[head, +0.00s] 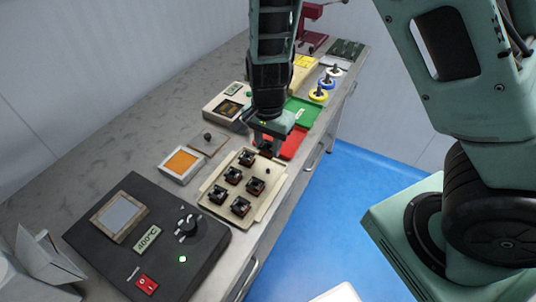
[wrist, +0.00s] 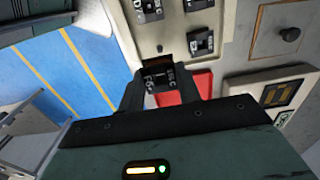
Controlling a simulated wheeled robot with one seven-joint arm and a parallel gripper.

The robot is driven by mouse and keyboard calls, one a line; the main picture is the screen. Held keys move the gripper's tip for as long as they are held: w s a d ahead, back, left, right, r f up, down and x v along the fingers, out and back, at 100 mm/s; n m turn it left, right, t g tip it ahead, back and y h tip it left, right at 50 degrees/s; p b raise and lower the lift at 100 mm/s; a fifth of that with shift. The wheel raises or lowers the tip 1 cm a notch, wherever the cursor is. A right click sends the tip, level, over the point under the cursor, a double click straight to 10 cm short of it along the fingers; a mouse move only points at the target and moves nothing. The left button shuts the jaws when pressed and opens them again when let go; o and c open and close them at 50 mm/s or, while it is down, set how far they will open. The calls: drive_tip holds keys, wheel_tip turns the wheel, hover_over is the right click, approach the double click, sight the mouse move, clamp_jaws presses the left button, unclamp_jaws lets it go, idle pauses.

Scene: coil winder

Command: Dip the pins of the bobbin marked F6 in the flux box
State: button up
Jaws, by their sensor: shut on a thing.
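My gripper (head: 267,140) is shut on a dark bobbin (wrist: 160,76), just above the far end of the cream bobbin tray (head: 219,168). The held bobbin also shows, partly hidden, under the fingers in the head view. It carries pale marks in the wrist view, too small to read surely as F6. Its pins are hidden. Several other black bobbins (head: 233,175) sit in the tray. The flux box (head: 182,163), a white box with an orange surface inside, is open left of the tray. Its grey knobbed lid (head: 208,143) lies flat just behind it.
The black solder pot (head: 148,238) marked 400°C stands at the near end of the bench. Red (head: 293,145) and green (head: 303,111) trays lie beyond the bobbin tray. A cream device (head: 228,105) stands back left. Wire spools (head: 318,95) are further off.

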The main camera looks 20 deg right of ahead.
drive_tip(key=shift+r, duration=1.25)
